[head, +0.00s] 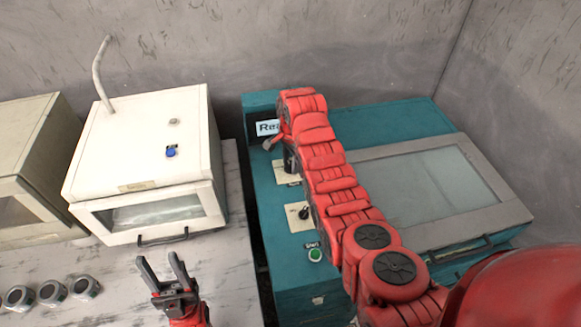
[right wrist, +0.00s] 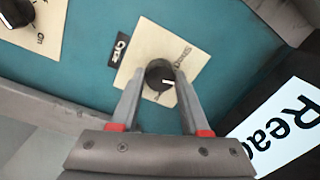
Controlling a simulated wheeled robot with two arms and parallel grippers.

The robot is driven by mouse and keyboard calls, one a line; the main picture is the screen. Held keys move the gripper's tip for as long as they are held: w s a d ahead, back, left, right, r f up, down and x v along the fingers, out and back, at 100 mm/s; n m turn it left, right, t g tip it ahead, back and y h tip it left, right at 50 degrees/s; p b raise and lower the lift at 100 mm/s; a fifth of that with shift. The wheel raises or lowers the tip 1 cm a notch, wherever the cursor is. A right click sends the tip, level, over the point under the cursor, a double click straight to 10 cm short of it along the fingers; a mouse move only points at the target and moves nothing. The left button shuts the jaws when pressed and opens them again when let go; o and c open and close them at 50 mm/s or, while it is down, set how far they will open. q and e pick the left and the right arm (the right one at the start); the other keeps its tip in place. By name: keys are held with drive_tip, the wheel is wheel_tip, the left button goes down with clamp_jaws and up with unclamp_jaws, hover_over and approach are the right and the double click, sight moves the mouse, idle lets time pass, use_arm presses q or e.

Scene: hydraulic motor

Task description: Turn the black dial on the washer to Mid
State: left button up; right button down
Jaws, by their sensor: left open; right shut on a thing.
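The washer (head: 265,190) is the teal machine at the right of the head view. A black dial (right wrist: 158,72) on a cream plate is between the fingers of my right gripper (right wrist: 160,80), which is shut on it in the right wrist view. Its white mark faces lower right in that view. The plate's lettering is partly hidden and too blurred to read surely; I cannot tell which setting the mark points at. A second black dial (head: 304,213) sits lower on the panel, apart from my gripper. My left gripper (head: 163,268) is open and empty over the table.
A green start button (head: 315,254) lies below the dials. A white display (head: 267,127) stands at the panel's top. A white oven-like box (head: 150,160) and several small round metal items (head: 52,291) are on the table at left.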

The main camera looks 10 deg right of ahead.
drive_tip(key=shift+f+m+b, duration=0.1)
drive_tip(key=shift+m+b, duration=0.8)
drive_tip(key=shift+m, duration=0.2)
drive_tip(key=shift+c, duration=1.9)
unclamp_jaws()
